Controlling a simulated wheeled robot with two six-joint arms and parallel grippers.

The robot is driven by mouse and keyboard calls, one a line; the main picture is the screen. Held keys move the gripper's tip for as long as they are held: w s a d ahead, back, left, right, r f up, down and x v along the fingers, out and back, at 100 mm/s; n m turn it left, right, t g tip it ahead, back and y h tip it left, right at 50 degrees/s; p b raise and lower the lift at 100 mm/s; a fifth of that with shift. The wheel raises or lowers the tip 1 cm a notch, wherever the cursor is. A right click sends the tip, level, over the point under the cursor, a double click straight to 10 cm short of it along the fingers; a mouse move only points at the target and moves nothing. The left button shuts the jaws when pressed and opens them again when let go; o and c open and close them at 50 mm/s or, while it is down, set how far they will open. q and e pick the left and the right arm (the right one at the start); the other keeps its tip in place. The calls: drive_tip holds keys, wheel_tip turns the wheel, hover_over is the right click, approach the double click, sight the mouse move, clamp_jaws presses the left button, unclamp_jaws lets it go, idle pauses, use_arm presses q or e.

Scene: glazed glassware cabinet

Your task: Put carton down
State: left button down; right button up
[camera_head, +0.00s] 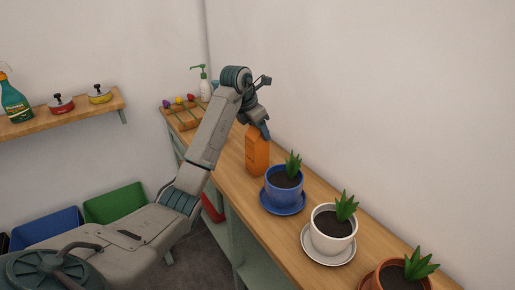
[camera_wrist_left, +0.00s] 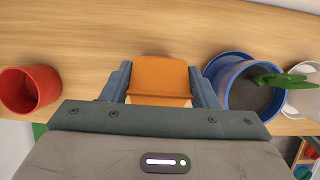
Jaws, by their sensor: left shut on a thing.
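The orange carton (camera_head: 257,155) is upright at the wooden counter, just left of the blue plant pot. My left gripper (camera_head: 262,130) reaches over it from above and is shut on its upper part. In the left wrist view the carton (camera_wrist_left: 160,78) sits between the two fingers of my left gripper (camera_wrist_left: 161,88). The carton's base looks at or very near the counter top; I cannot tell if it touches. My right gripper is not in view.
The blue pot (camera_head: 284,187) on its saucer stands close beside the carton. A white pot (camera_head: 330,238) and a terracotta pot (camera_head: 385,277) stand farther along the counter (camera_head: 232,157). A red cup (camera_wrist_left: 28,90) shows left of the carton in the wrist view.

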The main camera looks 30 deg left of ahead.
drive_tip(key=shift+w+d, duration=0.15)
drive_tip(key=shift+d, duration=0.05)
